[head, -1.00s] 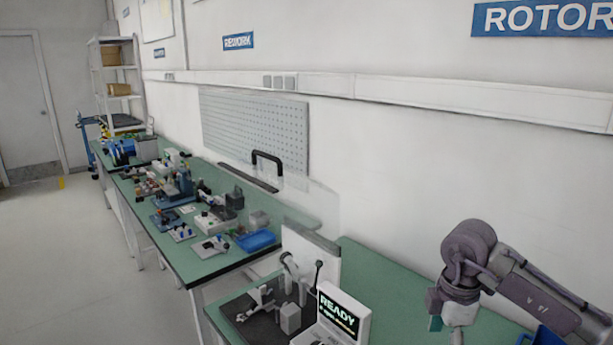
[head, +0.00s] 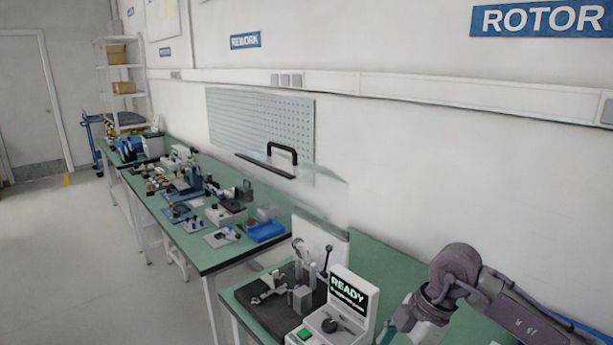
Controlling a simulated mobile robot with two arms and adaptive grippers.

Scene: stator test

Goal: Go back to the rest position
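My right arm (head: 505,310) comes in from the right edge, bent at a dark purple-grey joint (head: 455,265). Its wrist (head: 425,308) points down and to the left over the near green bench. The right gripper (head: 387,333) is small and partly cut off at the bottom edge, beside the test unit, so whether it is open or shut does not show. My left arm and gripper are out of view.
A test unit (head: 333,325) with a READY screen (head: 350,293) stands on the near bench beside a metal fixture (head: 303,298) on a dark plate. A clear panel with a black handle (head: 282,150) stands behind. Another green bench (head: 220,262) runs further left, crowded with parts and a blue tray (head: 266,231). Open floor lies left.

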